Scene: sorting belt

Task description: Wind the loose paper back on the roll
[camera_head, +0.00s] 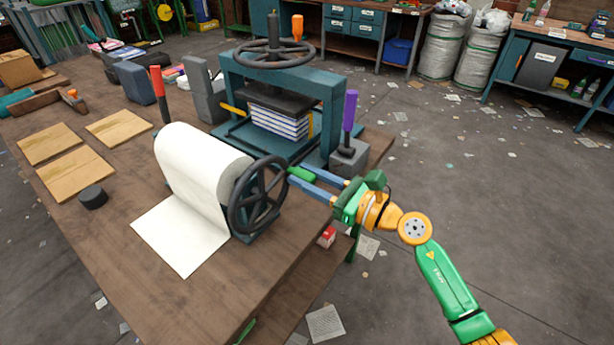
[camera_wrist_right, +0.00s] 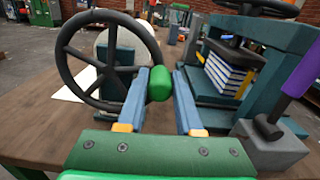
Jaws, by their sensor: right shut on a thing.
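A large white paper roll (camera_head: 203,165) sits in a stand near the front right edge of the wooden table. Its loose paper sheet (camera_head: 182,235) hangs down and lies flat on the table in front. A dark spoked hand wheel (camera_head: 257,197) is at the roll's right end; it also shows in the wrist view (camera_wrist_right: 107,62). The wheel has a green handle (camera_wrist_right: 159,84) at its rim, on the upper right in the head view. My right gripper (camera_head: 303,176) has its blue fingers on either side of this handle and is shut on it. My left gripper is out of view.
A teal press (camera_head: 334,110) holding stacked books (camera_head: 278,122) stands behind the roll. A grey block with a purple handle (camera_head: 350,110) is beside it, close to my right gripper. Brown boards (camera_head: 75,174) and a black cylinder (camera_head: 93,197) lie left.

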